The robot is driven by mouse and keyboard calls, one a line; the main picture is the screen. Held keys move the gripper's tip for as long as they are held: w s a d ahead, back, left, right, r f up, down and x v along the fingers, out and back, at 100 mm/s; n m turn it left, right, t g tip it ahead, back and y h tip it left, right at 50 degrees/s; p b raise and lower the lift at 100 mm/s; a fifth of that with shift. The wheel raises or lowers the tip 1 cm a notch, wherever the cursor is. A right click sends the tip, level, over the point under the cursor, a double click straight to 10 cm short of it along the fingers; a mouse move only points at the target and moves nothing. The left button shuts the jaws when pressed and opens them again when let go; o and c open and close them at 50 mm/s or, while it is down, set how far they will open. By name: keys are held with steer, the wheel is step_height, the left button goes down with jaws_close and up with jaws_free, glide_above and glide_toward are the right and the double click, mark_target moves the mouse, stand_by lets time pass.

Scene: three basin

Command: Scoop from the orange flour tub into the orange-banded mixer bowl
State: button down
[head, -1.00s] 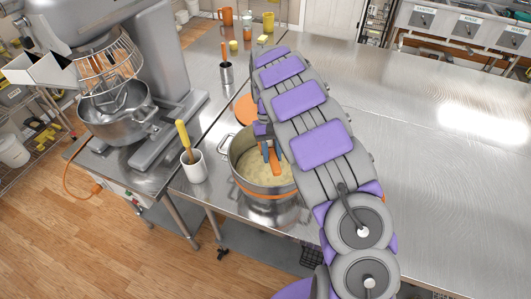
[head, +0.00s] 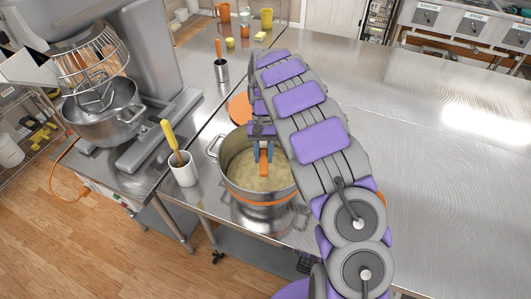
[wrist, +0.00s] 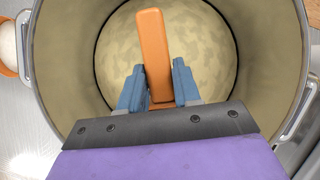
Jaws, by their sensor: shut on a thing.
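A steel tub (head: 228,178) with an orange band around its lower part stands below my gripper. It holds pale, flour-like stuff (head: 240,165), which also shows in the wrist view (wrist: 215,50). My gripper (head: 263,155) is over the tub's mouth, its blue fingers shut on an orange-handled tool (wrist: 155,50). The tool's working end does not show clearly, so I cannot tell if it is a scoop or holds anything. The steel mixer bowl (head: 105,122) sits under the wire whisk at the left; I cannot make out an orange band on it.
A white crock (head: 184,172) with a yellow-handled tool stands left of the tub. The grey mixer (head: 160,75) is tall. The counter at right is clear.

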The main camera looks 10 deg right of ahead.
steer(key=a+r+m+t+y+p, duration=0.2)
steer(key=a+r+m+p, duration=0.2)
steer(key=p, duration=0.7)
steer(key=a+r+m+t+y+p, duration=0.1)
steer(key=a+r+m+t+p, duration=0.2)
steer(key=r+m+p, duration=0.5)
steer(key=w+m+p, duration=0.1)
steer(key=m+p, duration=0.2)
steer(key=m, duration=0.1)
steer(key=shift+a+r+y+p, duration=0.2)
steer(key=shift+a+y+p, duration=0.15)
steer(key=shift+a+y, duration=0.05)
